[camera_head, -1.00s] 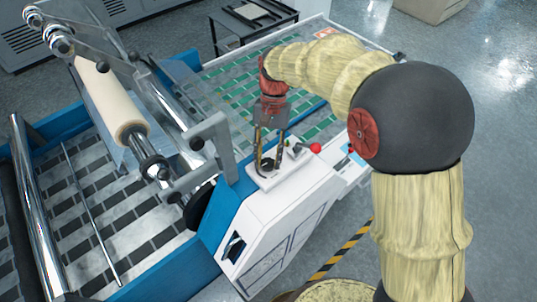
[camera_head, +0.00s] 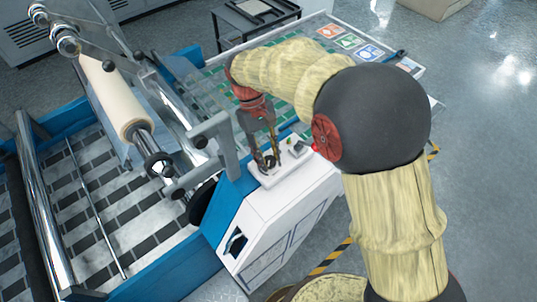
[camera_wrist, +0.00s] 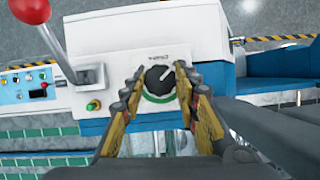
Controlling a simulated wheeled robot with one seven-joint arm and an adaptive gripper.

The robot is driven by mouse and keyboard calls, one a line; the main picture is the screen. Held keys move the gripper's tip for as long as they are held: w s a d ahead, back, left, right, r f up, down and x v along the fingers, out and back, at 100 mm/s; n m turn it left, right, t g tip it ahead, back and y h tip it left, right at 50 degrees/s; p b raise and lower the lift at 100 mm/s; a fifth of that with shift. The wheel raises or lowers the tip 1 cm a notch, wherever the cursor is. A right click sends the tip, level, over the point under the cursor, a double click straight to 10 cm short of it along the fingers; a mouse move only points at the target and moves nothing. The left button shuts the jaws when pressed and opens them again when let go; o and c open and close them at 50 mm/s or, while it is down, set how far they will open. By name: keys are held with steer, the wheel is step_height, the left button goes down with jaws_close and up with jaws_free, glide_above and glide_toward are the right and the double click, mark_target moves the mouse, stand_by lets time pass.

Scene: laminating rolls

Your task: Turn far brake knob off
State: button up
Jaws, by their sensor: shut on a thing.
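The brake knob (camera_wrist: 159,79) is black and round with a light pointer line and a green ring around its base. It sits on a white panel (camera_wrist: 118,50) and shows in the middle of the wrist view. My gripper (camera_wrist: 157,88) has its two yellow-and-black fingers on either side of the knob, shut on it. In the head view my gripper (camera_head: 266,160) reaches down, tilted, to the knob on top of the white-and-blue machine housing (camera_head: 285,208). The knob is mostly hidden by the fingers there.
A lever with a red ball (camera_wrist: 29,9) and a green button (camera_wrist: 93,104) stand beside the knob. A grey bracket (camera_head: 215,145) rises close to my gripper's left. A cream roll (camera_head: 115,98) lies farther left.

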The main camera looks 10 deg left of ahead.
steer(key=shift+n, duration=0.5)
steer(key=o, duration=1.2)
steer(key=shift+c, duration=0.2)
steer(key=v, duration=1.2)
steer(key=shift+s, duration=0.15)
